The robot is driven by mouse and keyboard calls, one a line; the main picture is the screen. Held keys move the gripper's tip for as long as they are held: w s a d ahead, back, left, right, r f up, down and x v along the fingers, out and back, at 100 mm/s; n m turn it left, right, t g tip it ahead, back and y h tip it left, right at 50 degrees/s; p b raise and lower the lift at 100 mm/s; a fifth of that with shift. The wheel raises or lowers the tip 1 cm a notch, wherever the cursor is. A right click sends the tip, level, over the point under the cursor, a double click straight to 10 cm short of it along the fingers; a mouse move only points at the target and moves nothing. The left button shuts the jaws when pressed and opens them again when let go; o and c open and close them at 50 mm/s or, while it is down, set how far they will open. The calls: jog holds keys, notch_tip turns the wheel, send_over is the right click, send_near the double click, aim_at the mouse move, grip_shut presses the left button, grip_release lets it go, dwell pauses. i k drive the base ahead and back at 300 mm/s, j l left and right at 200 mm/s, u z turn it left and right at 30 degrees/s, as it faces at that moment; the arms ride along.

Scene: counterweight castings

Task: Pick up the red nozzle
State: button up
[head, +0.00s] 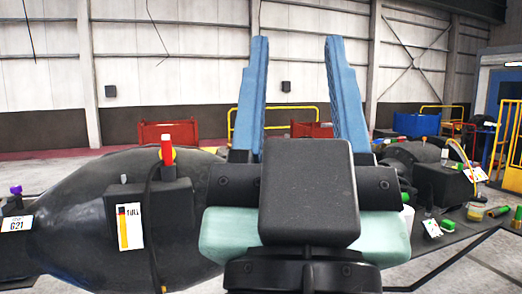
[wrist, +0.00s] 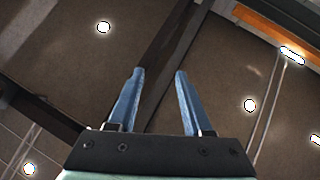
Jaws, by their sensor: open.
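My gripper (head: 296,42) points straight up in the middle of the head view, its two blue fingers wide apart with nothing between them. The wrist view also shows my gripper (wrist: 158,74) open and empty. A small upright red piece with a white top, which looks like the red nozzle (head: 165,150), stands at the left in the head view. The nozzle is not in the wrist view.
A large black casting (head: 85,215) fills the left. At the right, a dark surface (head: 440,240) holds green pieces, cards and a yellow-ended hose. Red bins, a blue bin (head: 391,115) and yellow rails stand farther back. The wrist view shows the ceiling and lamps (wrist: 103,27).

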aim_at(166, 147)
jog(key=i+j+z, duration=0.1)
jog(key=i+j, duration=0.35)
jog(key=j, duration=0.25)
jog(key=i+j+z, duration=0.15)
jog(key=i+j, duration=0.25)
jog(key=j, duration=0.35)
jog(key=i+j+z, duration=0.15)
jog(key=j, duration=0.25)
jog(key=i+j, duration=1.15)
